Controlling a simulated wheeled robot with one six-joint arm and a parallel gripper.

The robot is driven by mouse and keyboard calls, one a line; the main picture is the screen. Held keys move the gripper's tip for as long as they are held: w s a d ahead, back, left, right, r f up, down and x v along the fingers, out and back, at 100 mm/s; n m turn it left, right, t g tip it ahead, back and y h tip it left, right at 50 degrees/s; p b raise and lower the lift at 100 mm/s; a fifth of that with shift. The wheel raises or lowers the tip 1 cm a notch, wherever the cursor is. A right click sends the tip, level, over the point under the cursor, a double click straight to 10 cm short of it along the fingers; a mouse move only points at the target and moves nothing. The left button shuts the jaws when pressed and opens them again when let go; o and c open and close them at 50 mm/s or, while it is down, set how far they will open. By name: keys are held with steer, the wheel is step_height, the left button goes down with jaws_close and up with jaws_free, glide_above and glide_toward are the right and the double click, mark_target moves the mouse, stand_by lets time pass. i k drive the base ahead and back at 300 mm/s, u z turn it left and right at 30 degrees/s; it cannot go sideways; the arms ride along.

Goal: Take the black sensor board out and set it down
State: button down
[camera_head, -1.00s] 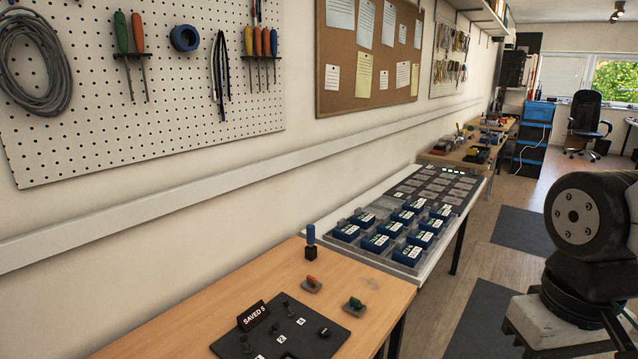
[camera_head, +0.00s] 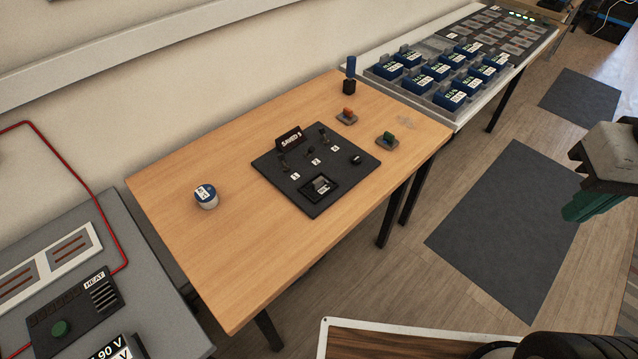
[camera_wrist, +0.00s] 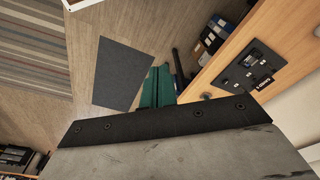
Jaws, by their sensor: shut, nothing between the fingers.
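A small dark part with a pale label (camera_head: 321,186), which may be the black sensor board, sits in a square recess of a black panel (camera_head: 333,150) on the wooden table. I cannot read its label. The panel also shows small in the wrist view (camera_wrist: 262,60). My gripper (camera_head: 580,212) is at the right edge of the head view, above the floor and well apart from the table and the panel. Its green fingers, also in the wrist view (camera_wrist: 157,88), are shut and empty.
A grey bench (camera_head: 150,290) is at lower left. The front left of the table is clear.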

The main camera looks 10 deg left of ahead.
mark_target(318, 186)
steer(key=u, duration=0.5)
steer(key=k, duration=1.15)
steer(key=z, duration=0.35)
steer(key=i, duration=1.55)
steer(key=u, duration=0.45)
